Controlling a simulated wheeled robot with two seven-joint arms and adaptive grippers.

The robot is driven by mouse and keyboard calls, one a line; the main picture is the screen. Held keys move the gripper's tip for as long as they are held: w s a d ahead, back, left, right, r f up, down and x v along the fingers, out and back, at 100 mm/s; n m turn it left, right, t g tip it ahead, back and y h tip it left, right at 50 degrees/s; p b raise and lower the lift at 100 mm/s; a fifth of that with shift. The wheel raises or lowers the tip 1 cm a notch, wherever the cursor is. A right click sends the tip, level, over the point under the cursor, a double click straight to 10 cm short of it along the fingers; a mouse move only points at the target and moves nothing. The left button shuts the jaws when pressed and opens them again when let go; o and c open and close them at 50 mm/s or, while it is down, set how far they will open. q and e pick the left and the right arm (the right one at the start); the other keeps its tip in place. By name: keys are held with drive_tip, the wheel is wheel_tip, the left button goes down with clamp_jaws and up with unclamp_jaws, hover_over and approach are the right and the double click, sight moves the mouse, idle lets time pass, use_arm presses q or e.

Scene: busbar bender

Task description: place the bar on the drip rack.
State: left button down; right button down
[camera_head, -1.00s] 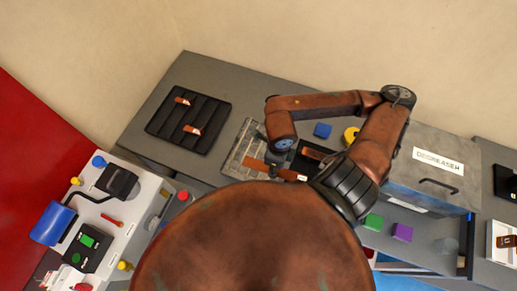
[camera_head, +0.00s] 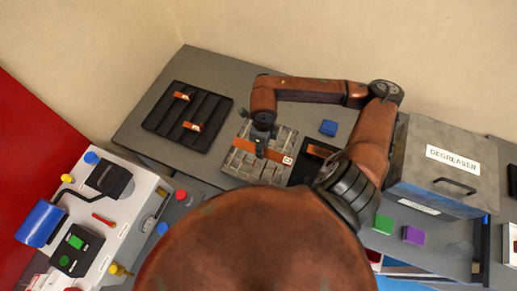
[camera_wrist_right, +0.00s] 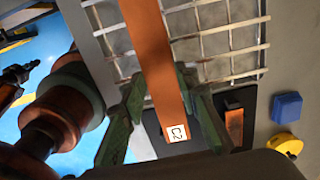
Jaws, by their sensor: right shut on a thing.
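My right gripper (camera_head: 262,140) is shut on a copper bar (camera_head: 278,156) with a white end label. In the right wrist view the bar (camera_wrist_right: 150,50) runs between the green fingers of the gripper (camera_wrist_right: 165,92), and its label reads C2. The drip rack, a wire grid on a grey tray (camera_head: 253,171), lies directly under the bar. Its grid (camera_wrist_right: 222,38) also shows behind the bar in the wrist view. I cannot tell whether the bar touches the grid.
A black slotted tray (camera_head: 208,111) with labelled copper bars lies to the left. A small black tray (camera_head: 302,174) with a bar sits right of the rack, near a blue block (camera_head: 328,128). The degreaser box (camera_head: 437,165) stands farther right. Bare bench lies behind the rack.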

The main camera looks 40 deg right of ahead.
drive_tip(key=w+f, duration=0.2)
drive_tip(key=f, duration=0.1)
drive_tip(key=shift+w+d+f, duration=0.1)
drive_tip(key=shift+w+d, duration=0.1)
drive_tip(key=shift+w, duration=0.15)
drive_tip(key=shift+f+p, duration=0.3)
drive_tip(key=shift+f, duration=1.3)
drive_tip(key=shift+w, duration=0.1)
drive_tip(key=shift+f, duration=0.2)
drive_tip(key=c, duration=1.5)
unclamp_jaws()
drive_tip(key=shift+r, duration=0.15)
wheel_tip(320, 180, up, 12)
drive_tip(key=shift+r+b, duration=0.1)
drive_tip(key=shift+b, duration=0.2)
